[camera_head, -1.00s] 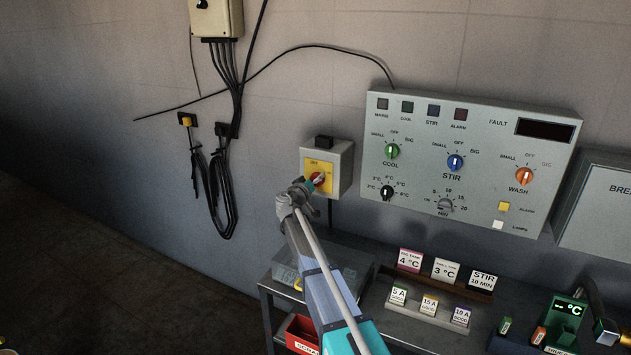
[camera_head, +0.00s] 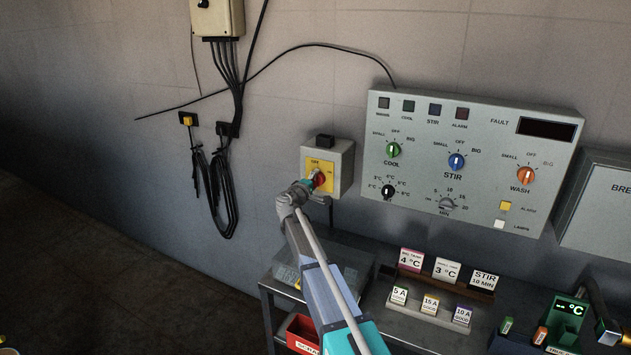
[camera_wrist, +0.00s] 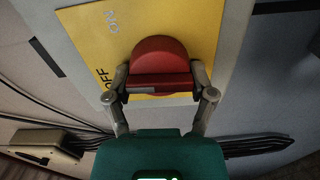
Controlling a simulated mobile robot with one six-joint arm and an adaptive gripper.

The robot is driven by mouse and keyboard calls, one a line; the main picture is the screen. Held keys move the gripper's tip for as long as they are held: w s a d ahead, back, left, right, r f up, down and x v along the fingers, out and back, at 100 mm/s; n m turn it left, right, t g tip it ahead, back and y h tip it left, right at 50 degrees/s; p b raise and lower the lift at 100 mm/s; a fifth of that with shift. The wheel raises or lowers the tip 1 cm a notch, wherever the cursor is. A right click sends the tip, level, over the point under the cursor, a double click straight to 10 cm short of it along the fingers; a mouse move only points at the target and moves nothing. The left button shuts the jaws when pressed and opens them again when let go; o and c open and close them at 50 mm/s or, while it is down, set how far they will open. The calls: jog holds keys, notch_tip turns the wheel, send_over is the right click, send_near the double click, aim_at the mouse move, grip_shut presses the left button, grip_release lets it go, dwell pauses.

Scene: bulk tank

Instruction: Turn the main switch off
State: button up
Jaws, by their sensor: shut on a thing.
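The main switch is a red rotary knob (camera_head: 319,179) on a yellow plate in a grey wall box (camera_head: 344,169). My gripper (camera_head: 312,184) is at the knob, reaching up from below left. In the wrist view, the red knob (camera_wrist: 162,62) sits between my two fingers, and my gripper (camera_wrist: 165,92) is shut on its raised bar, one finger at each end. The yellow plate (camera_wrist: 200,22) carries ON and OFF lettering at the left. The bar's left end lies beside the OFF lettering.
A large control panel (camera_head: 470,160) with several knobs is on the wall to the right. Cables (camera_head: 225,190) hang at the left.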

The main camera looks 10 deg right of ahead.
jog(key=shift+n, duration=0.5)
jog(key=o, duration=1.1)
jog(key=shift+c, duration=0.2)
jog(key=v, duration=1.2)
